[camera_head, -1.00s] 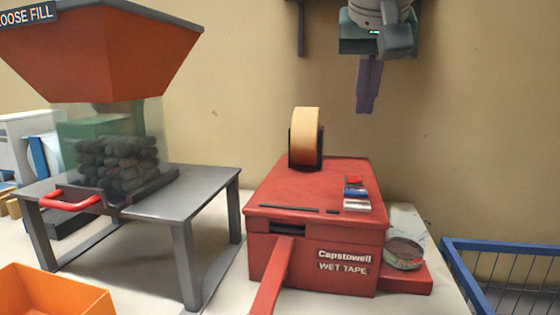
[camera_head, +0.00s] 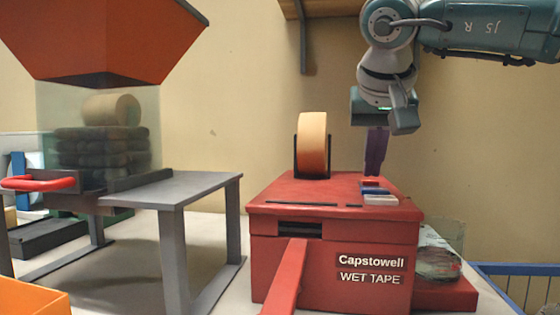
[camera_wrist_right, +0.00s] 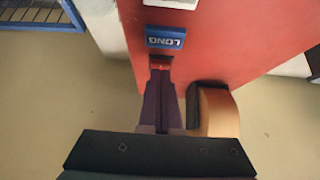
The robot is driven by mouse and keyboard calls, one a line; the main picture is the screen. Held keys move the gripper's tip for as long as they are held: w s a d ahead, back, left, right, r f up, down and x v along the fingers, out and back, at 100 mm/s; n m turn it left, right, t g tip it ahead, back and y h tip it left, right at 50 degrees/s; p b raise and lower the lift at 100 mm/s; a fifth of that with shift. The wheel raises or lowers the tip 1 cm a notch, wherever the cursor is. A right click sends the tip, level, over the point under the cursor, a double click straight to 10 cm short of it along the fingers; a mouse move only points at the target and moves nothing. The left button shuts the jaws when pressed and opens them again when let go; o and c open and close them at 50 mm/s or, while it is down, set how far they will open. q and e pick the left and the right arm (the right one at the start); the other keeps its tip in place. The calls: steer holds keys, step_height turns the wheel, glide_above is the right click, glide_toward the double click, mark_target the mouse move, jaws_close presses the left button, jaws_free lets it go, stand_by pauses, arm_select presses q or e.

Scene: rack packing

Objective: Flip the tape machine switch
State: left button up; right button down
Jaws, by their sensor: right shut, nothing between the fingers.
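The red tape machine (camera_head: 335,245), lettered "Capstowell WET TAPE", stands on the light table in the head view. A tan tape roll (camera_head: 313,143) stands upright on its top. In the wrist view the tips (camera_wrist_right: 160,74) overlap the red switch's edge; contact is unclear. My left gripper is out of view.
A grey stand (camera_head: 190,190) under an orange hopper (camera_head: 105,35) is to the left. An orange bin (camera_head: 30,298) is at bottom left. A glass dish (camera_head: 438,263) sits right of the machine. A blue wire basket (camera_head: 520,270) is at far right.

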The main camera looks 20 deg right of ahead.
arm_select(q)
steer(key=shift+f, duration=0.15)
arm_select(e)
steer(key=shift+f, duration=0.1)
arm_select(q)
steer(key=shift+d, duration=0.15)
arm_select(e)
steer(key=shift+f, duration=0.4)
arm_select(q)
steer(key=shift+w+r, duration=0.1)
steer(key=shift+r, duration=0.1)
arm_select(e)
steer(key=shift+r, duration=0.1)
arm_select(q)
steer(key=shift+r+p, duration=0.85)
steer(key=shift+p, duration=0.2)
arm_select(e)
steer(key=shift+r, duration=0.75)
